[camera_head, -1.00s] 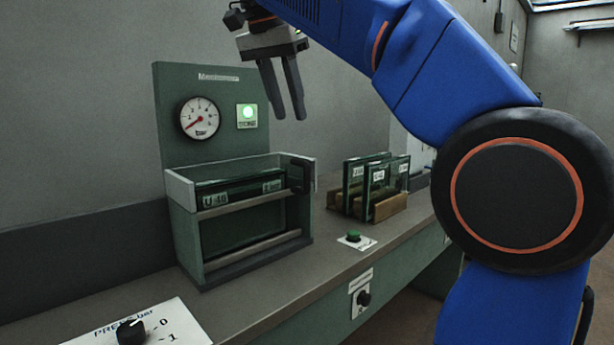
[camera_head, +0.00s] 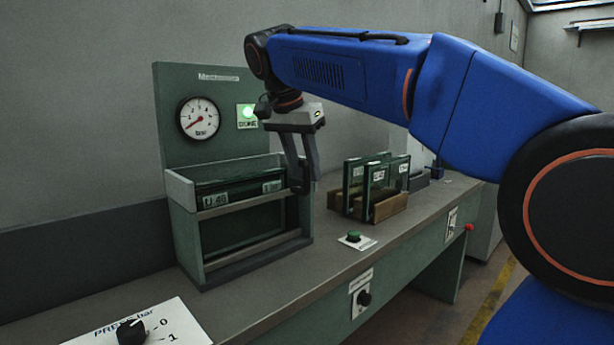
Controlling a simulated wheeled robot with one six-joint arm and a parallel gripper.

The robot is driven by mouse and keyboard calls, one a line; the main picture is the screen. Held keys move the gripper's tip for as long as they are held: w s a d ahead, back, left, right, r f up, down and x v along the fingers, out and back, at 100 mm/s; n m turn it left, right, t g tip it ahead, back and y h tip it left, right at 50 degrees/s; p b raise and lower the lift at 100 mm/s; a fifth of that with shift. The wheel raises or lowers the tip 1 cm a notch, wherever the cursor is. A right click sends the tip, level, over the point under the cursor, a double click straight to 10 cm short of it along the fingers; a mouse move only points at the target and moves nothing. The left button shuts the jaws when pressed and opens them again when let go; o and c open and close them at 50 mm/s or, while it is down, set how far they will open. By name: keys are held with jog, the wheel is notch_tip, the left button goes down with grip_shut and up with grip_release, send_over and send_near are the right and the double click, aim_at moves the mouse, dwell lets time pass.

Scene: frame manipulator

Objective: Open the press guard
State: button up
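The green press (camera_head: 210,110) stands on the bench at the left. Its guard is a front frame with an upper rail (camera_head: 245,204) and a lower rail (camera_head: 258,247). The guard looks lowered across the press front, below the "U 48" label. My gripper (camera_head: 306,186) points down at the press's front right corner. Its two fingers stand apart, so it looks open. They cover the dark block seen earlier at that corner. Whether they touch it or the guard, I cannot tell.
The gauge (camera_head: 199,118) and lit green DONE lamp (camera_head: 247,115) are on the press's back panel. Glazed panels (camera_head: 376,182) stand in a wooden rack to the right. A green button (camera_head: 353,236) and the pressure knob (camera_head: 131,331) are on the bench. The bench front is clear between them.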

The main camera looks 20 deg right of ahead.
jog(key=shift+x, duration=1.2)
jog(key=shift+c, duration=0.4)
grip_shut()
